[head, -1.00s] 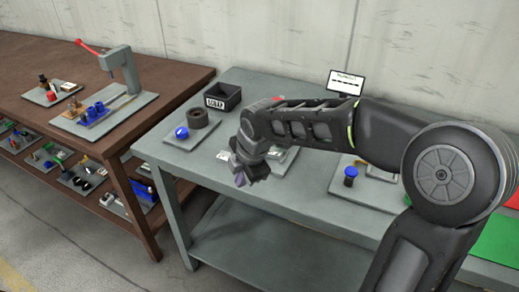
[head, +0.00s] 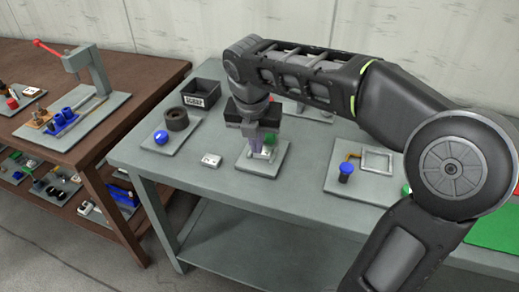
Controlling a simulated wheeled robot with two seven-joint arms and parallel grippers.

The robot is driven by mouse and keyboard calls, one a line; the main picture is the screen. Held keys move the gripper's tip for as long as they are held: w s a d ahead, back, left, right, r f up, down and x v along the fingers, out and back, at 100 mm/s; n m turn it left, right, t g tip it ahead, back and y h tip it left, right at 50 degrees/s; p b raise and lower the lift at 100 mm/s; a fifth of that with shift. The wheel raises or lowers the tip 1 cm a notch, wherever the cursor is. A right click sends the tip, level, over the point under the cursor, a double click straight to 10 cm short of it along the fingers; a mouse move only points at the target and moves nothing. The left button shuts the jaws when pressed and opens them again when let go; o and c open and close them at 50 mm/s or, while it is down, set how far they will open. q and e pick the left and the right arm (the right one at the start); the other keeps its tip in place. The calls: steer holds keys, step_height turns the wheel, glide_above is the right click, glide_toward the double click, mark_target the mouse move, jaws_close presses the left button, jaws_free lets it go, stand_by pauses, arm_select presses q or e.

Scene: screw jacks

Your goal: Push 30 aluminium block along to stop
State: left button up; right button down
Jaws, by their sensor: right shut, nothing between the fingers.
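My right gripper (head: 258,145) points down over a small grey plate (head: 262,170) in the middle of the grey bench. It is shut and empty, its purple-grey fingers low over the plate. A small pale block (head: 268,154) shows beside the fingertips, with a bit of green behind it; I cannot tell whether the fingers touch it. I cannot make out a number or a stop there, as the gripper hides part of the plate. A small white piece with dark marks (head: 211,160) lies on the bench left of the plate. My left gripper is not in view.
A plate with a blue knob (head: 160,137) and a dark ring (head: 177,119) lies to the left, a black labelled bin (head: 201,93) behind. To the right is a plate with a blue-topped post (head: 346,168) and a pale frame (head: 377,161). A brown bench stands far left.

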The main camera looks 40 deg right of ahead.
mark_target(263, 152)
steer(key=x, duration=0.9)
steer(key=shift+f, duration=0.1)
steer(key=w+d, duration=0.1)
steer(key=w+d+p, duration=0.1)
steer(key=shift+w+d+f, duration=0.15)
steer(key=shift+d+f, duration=0.05)
steer(key=shift+d, duration=0.05)
steer(key=shift+w+d, duration=0.3)
